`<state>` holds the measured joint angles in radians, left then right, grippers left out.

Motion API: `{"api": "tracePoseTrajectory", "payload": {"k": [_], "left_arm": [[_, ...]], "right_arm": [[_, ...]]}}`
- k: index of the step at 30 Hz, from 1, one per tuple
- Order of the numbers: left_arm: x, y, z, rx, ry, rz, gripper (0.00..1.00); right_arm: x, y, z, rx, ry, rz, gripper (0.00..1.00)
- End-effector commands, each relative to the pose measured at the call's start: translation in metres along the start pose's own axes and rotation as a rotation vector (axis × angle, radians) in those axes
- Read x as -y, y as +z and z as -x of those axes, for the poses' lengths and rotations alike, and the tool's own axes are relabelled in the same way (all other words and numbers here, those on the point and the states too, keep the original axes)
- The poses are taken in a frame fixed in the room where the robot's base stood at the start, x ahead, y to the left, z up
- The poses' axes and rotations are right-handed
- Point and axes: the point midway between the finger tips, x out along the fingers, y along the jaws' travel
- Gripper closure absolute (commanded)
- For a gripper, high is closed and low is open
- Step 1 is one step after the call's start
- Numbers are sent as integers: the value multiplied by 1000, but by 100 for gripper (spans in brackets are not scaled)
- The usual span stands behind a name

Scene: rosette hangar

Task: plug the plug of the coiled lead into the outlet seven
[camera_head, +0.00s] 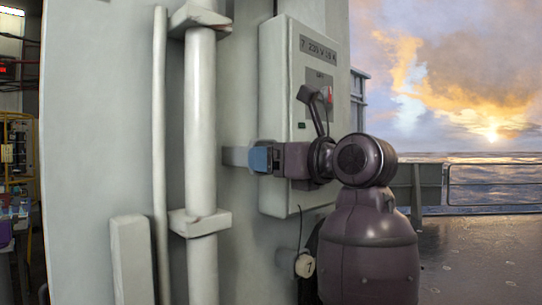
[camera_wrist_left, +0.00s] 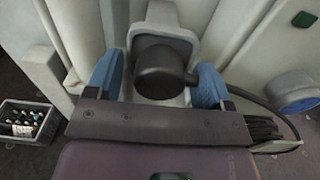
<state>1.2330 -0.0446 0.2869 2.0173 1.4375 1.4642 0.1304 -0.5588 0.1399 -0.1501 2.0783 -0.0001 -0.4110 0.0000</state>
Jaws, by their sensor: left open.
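A grey box (camera_head: 290,110) labelled "7 230 V 16 A" is on the wall. My left gripper (camera_head: 262,158) is left of its front, with blue fingers pointing left toward a grey holder (camera_head: 235,156). In the left wrist view, the open fingers (camera_wrist_left: 158,84) stand on either side of a round black plug (camera_wrist_left: 165,68), with small gaps. The plug sits against the grey holder; how it is held is hidden. Its dark lead runs right and down to several coils (camera_wrist_left: 266,130). A grey outlet with a blue rim (camera_wrist_left: 291,92) is to the right. My right gripper is not in view.
Vertical pipes (camera_head: 201,130) with clamps stand left of my gripper. A crate of bottles (camera_wrist_left: 28,121) is on the floor at left. Open deck and railing lie to the right.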

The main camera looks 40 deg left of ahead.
Motion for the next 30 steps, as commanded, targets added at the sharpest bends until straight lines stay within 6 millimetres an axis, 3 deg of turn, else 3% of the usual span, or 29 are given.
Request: {"api": "tracePoseTrajectory", "payload": {"k": [9,22,30], "left_arm": [[0,0,0,0,0,0,26],[0,0,0,1,1,0,90],[0,0,5,1,1,0,90]], "right_arm": [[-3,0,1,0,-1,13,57],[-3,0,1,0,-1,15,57],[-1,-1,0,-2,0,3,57]]}}
